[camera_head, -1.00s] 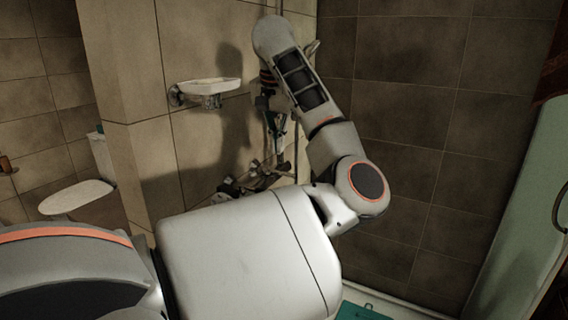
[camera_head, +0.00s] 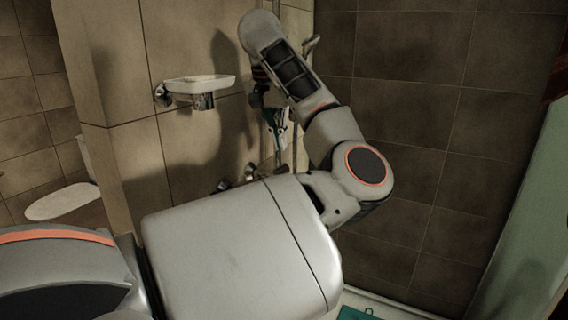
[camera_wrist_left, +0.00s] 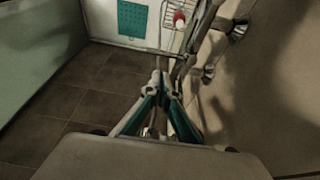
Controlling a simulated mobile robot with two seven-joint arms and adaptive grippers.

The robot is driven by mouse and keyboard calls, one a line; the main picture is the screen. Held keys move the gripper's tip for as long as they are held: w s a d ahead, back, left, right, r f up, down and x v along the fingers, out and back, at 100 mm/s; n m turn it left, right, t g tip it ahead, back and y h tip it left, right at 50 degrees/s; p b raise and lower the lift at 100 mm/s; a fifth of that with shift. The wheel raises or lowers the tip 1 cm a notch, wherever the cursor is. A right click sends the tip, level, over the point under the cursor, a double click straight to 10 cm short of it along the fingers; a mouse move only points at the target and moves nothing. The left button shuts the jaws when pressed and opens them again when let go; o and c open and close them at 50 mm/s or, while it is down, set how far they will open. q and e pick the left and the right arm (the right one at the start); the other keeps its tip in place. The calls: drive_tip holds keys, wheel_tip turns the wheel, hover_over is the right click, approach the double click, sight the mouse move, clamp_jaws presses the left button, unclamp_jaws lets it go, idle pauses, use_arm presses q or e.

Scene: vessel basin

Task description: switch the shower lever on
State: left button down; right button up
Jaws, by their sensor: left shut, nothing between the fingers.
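The chrome shower fittings (camera_head: 235,180) are on the tiled wall in the head view, partly hidden behind my left arm. In the left wrist view, wall fittings (camera_wrist_left: 238,30) and a chrome bar run along the upper right; I cannot clearly make out the lever or its position. My left gripper (camera_head: 279,150) points down near the wall, above and to the right of the visible fittings. In the left wrist view its teal fingers (camera_wrist_left: 160,88) come together, shut and empty, beside the bar. I cannot tell whether they touch it. My right gripper is out of view.
A white soap dish (camera_head: 203,86) juts from the wall left of my gripper. A toilet (camera_head: 62,201) stands at far left. A wire rack with a red-topped bottle (camera_wrist_left: 179,19) and a teal mat (camera_wrist_left: 132,18) show beyond the fingers. Dark tiled wall bounds the right.

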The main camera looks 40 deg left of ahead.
use_arm(q)
drive_tip(key=b+x, duration=0.1)
drive_tip(key=x, duration=0.4)
drive_tip(key=shift+a+f, duration=0.1)
drive_tip(key=shift+f, duration=0.2)
drive_tip(key=b+x, duration=0.1)
drive_tip(key=x, duration=0.3)
drive_tip(key=shift+w+f, duration=0.1)
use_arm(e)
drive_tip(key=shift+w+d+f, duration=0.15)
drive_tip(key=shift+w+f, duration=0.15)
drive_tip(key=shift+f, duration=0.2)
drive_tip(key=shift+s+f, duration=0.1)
